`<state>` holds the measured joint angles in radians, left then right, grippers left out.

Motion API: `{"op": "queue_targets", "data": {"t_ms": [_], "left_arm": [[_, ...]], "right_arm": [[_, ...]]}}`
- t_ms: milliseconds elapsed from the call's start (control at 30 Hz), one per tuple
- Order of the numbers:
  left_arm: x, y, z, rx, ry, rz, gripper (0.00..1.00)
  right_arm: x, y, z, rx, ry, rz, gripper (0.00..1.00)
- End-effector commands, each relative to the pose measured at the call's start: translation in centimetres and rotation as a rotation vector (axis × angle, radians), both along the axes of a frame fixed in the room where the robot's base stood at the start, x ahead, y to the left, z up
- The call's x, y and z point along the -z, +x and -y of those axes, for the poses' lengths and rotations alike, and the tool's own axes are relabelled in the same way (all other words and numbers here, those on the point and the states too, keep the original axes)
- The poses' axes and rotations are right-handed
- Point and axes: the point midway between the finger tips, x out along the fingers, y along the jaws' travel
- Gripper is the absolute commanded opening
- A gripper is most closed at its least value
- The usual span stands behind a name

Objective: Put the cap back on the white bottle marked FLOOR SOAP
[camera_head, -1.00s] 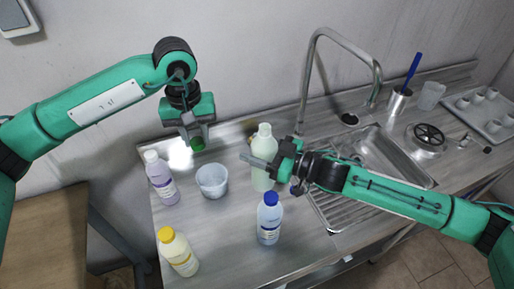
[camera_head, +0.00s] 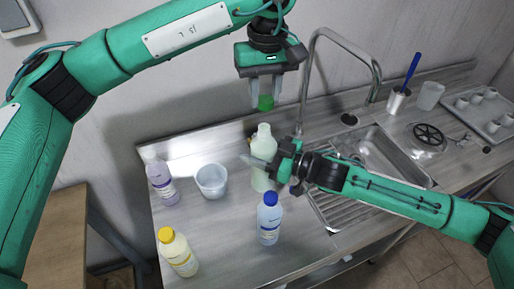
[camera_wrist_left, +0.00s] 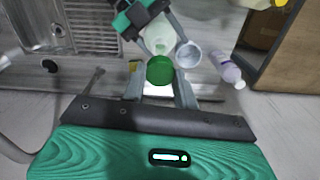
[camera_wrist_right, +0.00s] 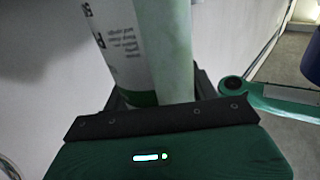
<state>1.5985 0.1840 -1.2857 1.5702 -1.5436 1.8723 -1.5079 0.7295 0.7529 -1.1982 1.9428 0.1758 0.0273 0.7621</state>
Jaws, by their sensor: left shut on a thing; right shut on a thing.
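The pale, whitish bottle (camera_head: 263,145) stands upright and capless beside the sink; part of its label (camera_wrist_right: 122,45) shows in the right wrist view, but I cannot read its name. My right gripper (camera_head: 258,163) is shut on its upper body from the right. My left gripper (camera_head: 266,92) is shut on a green cap (camera_head: 265,103), which it holds above the bottle's neck, apart from it. In the left wrist view the cap (camera_wrist_left: 160,70) hangs between the fingers, and the bottle (camera_wrist_left: 160,35) shows beyond it.
A clear tub (camera_head: 211,181) and a purple bottle (camera_head: 163,184) stand to the left. A yellow-capped bottle (camera_head: 177,253) and a blue-capped bottle (camera_head: 269,219) stand in front. The tap (camera_head: 308,85) rises close to the right of my left gripper. Something yellow is partly hidden behind the whitish bottle.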

Motion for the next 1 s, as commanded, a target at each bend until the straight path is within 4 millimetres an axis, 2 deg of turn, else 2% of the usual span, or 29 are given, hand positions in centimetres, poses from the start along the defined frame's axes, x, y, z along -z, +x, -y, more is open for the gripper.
{"op": "queue_targets", "data": {"t_ms": [267, 633, 1000], "left_arm": [[0.8, 0.0, 0.0, 0.000, 0.000, -0.001, 0.09], [3.9, 0.0, -0.1, 0.000, 0.000, 0.000, 0.09], [3.9, -0.1, 0.0, 0.000, 0.003, 0.002, 0.09]], "right_arm": [[-0.2, 0.0, 0.0, -0.001, 0.002, 0.002, 0.12], [-0.2, 0.0, 0.0, -0.001, 0.002, 0.002, 0.12], [-0.2, 0.0, 0.0, -0.001, 0.002, 0.002, 0.12]]}}
